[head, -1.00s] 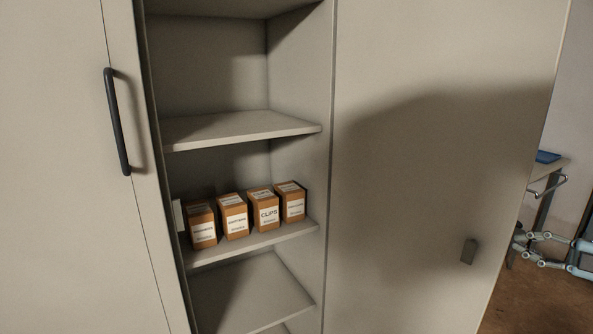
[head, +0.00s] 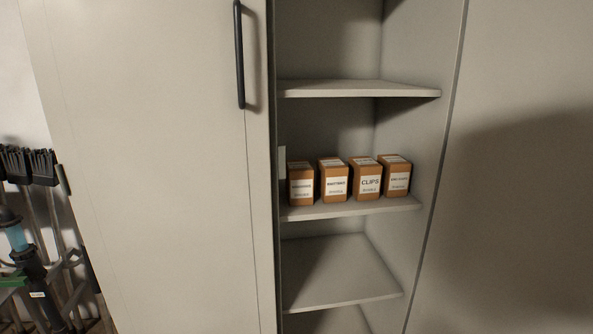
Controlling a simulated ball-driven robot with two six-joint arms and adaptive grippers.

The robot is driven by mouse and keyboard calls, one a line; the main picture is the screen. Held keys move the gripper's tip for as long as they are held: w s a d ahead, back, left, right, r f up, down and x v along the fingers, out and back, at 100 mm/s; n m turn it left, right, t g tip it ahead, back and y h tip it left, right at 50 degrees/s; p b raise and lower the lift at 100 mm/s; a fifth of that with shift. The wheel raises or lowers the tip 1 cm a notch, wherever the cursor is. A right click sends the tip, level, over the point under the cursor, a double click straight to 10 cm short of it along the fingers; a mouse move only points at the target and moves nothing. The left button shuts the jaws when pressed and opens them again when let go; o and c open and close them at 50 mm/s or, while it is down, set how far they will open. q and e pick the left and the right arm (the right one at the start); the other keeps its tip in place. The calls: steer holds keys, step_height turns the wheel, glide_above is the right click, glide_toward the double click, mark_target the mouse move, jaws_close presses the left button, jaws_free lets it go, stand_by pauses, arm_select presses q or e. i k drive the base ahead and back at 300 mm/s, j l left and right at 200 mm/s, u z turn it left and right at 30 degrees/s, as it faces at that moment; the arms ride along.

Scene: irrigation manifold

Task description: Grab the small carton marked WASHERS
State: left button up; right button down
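Several small orange-brown cartons with white labels stand in a row on a cabinet shelf (head: 350,209) in the head view. The leftmost carton (head: 301,184) has a label too small to read surely. The second carton (head: 333,180) also has a blurred label. The third carton (head: 366,179) reads CLIPS. The label of the rightmost carton (head: 396,176) is unclear. I cannot tell for certain which one is marked WASHERS. The cartons stand upright, close together. Neither of my grippers is in view.
The cabinet's left door (head: 160,180) is wide and has a dark vertical handle (head: 240,55). A large panel (head: 520,90) stands right of the opening. An empty shelf (head: 360,89) is above the cartons and another (head: 340,275) below. Dark brush-like tools (head: 30,165) stand far left.

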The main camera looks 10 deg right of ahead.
mark_target(299, 173)
steer(key=i+l, duration=0.1)
steer(key=l, duration=0.4)
steer(key=l+u, duration=0.15)
steer(key=l, duration=0.35)
steer(key=l+u, duration=0.15)
steer(key=l, duration=0.35)
steer(key=k+l+u, duration=0.2)
steer(key=l, duration=0.25)
steer(key=l+u, duration=0.15)
steer(key=l, duration=0.35)
steer(key=k+l+u, duration=0.15)
steer(key=l, duration=0.35)
steer(key=k+l+u, duration=0.15)
steer(key=l, duration=0.85)
steer(key=j+z, duration=0.15)
steer(key=j, duration=0.35)
steer(key=k+j+z, duration=0.1)
steer(key=j, duration=0.4)
steer(key=k+j+z, duration=0.15)
steer(key=j, duration=0.3)
